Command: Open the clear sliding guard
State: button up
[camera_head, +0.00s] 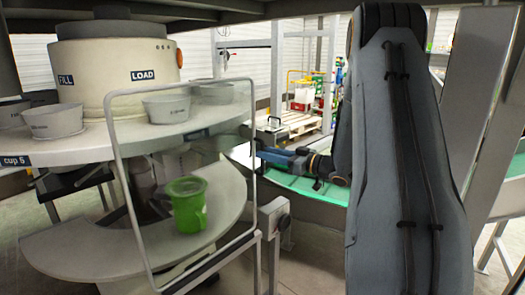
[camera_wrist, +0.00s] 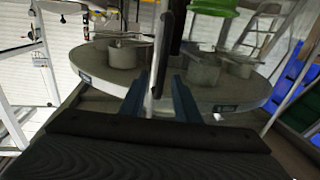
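The clear sliding guard is a see-through panel in a rounded grey metal frame (camera_head: 121,165). It stands upright in front of the round cup carousel (camera_head: 115,138) and the lower curved shelf in the head view. My gripper (camera_head: 258,154), with blue fingers, is at the guard's right edge. In the wrist view the fingers (camera_wrist: 157,98) are apart, with a pale upright bar (camera_wrist: 157,55) and a dark upright strip (camera_wrist: 173,35) between or just beyond them. The bar looks like the guard's edge. I cannot tell whether the fingers touch it.
A green mug (camera_head: 187,203) stands on the lower shelf (camera_head: 85,252) behind the guard. Grey cups (camera_head: 168,108) sit on the carousel. A support post (camera_head: 272,222) stands below my gripper. A green conveyor (camera_head: 322,190) lies behind my arm.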

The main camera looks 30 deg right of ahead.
aim_at(262, 171)
jog(key=shift+p+x, duration=0.3)
jog(key=shift+x, duration=1.2)
jog(key=shift+c, duration=0.4)
grip_shut()
